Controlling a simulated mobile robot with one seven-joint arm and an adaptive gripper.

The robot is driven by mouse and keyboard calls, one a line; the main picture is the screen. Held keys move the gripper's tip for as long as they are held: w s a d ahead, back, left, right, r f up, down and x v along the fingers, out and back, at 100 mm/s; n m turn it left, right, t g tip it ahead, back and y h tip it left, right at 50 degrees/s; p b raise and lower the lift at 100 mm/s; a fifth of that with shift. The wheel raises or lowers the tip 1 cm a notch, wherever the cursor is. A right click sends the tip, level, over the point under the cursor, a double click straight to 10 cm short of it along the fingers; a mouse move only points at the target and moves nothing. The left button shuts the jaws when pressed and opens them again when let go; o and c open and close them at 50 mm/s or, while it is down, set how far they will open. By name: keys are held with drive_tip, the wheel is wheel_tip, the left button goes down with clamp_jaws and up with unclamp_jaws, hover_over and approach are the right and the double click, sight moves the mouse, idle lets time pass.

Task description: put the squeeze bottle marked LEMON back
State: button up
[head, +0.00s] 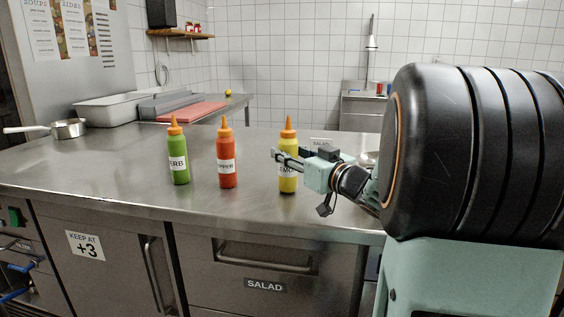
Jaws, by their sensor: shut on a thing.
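The yellow squeeze bottle (288,184) with an orange cap stands upright near the front of the steel counter, in the middle of the head view. Its label is partly covered by my gripper, so only part of the lettering shows. My gripper (287,161) reaches in from the right and is shut on this bottle at about mid height. A red bottle (227,178) with a label ending in "PPER" stands to its left. A green bottle (179,172) marked "ERB" stands further left. I cannot tell whether the yellow bottle's base touches the counter.
A saucepan (68,128) sits at the counter's far left. A pale container (108,108) and a red board (188,111) lie at the back left. The counter (110,170) is clear left of the green bottle.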

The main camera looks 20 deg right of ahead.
drive_tip(key=shift+f, duration=0.1)
drive_tip(key=shift+f, duration=0.2)
drive_tip(key=o, duration=0.7)
